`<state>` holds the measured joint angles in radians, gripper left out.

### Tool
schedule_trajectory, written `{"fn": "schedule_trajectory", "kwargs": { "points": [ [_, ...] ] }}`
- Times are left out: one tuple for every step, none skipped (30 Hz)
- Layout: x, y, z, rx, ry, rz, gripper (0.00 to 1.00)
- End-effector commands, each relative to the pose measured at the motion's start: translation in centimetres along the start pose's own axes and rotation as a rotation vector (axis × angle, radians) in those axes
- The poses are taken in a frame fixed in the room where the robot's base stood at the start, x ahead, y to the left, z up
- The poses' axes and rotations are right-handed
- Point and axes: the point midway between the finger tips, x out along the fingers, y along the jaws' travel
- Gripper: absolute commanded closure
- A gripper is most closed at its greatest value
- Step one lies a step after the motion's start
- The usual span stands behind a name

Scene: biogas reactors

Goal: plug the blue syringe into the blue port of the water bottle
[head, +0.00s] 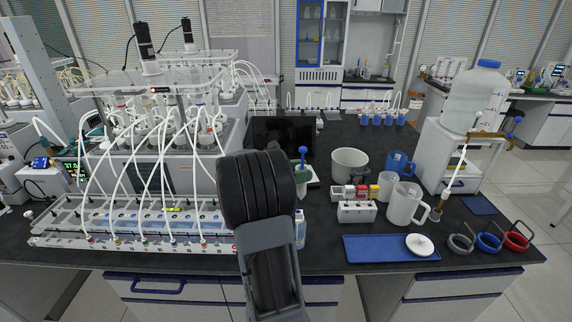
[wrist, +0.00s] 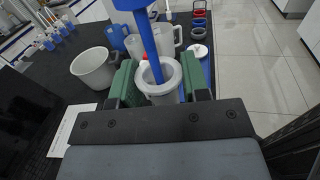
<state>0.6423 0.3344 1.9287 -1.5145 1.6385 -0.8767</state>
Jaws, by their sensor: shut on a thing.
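My gripper (wrist: 158,82) is shut on the blue syringe (wrist: 150,45), between its two green finger pads. Its blue plunger rises from a pale ring-shaped collar in the wrist view. In the head view the blue top of the syringe (head: 303,152) shows upright beside my dark wrist, with a green pad (head: 300,189) below it. The syringe's lower end is not clearly visible. A large clear water bottle (head: 473,98) with a blue cap stands on a white stand at the right, far from my gripper. Its blue port cannot be made out clearly.
A pale bottle-like shape (head: 299,228) shows below my gripper. To the right are a grey pot (head: 350,163), blue and clear jugs, a small rack (head: 356,211), a blue tray (head: 365,250) and coloured rings (head: 489,242). Reactors with tubes (head: 150,140) fill the left.

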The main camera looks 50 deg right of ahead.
Motion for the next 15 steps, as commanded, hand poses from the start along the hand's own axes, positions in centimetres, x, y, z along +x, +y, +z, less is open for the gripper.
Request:
{"fn": "schedule_trajectory", "kwargs": {
  "points": [
    [0.1,0.0,-0.1,0.0,0.0,-0.001,0.82],
    [0.1,0.0,-0.1,0.0,0.0,-0.002,0.82],
    [0.1,-0.1,-0.2,0.0,0.0,-0.003,0.82],
    [0.1,-0.1,-0.3,0.0,0.0,-0.004,0.82],
    [0.2,-0.1,-0.4,0.0,0.0,-0.005,0.82],
    [0.3,-0.1,-0.6,0.0,0.0,-0.006,0.82],
    [0.3,-0.1,-0.7,0.0,0.0,-0.007,0.82],
    [0.4,-0.1,-0.9,0.0,0.0,-0.008,0.82],
    [0.4,-0.1,-1.2,0.0,0.0,-0.01,0.82],
    [0.5,-0.1,-1.4,0.0,0.0,-0.011,0.82],
    [0.5,-0.1,-1.6,0.0,0.0,-0.011,0.82],
    [0.5,-0.1,-2.0,0.0,0.0,-0.012,0.82],
    [0.5,-0.1,-2.2,0.0,0.0,-0.012,0.82],
    [0.5,-0.1,-2.5,0.0,0.0,-0.012,0.82],
    [0.5,-0.1,-2.9,0.0,0.0,-0.012,0.82]
  ]
}}
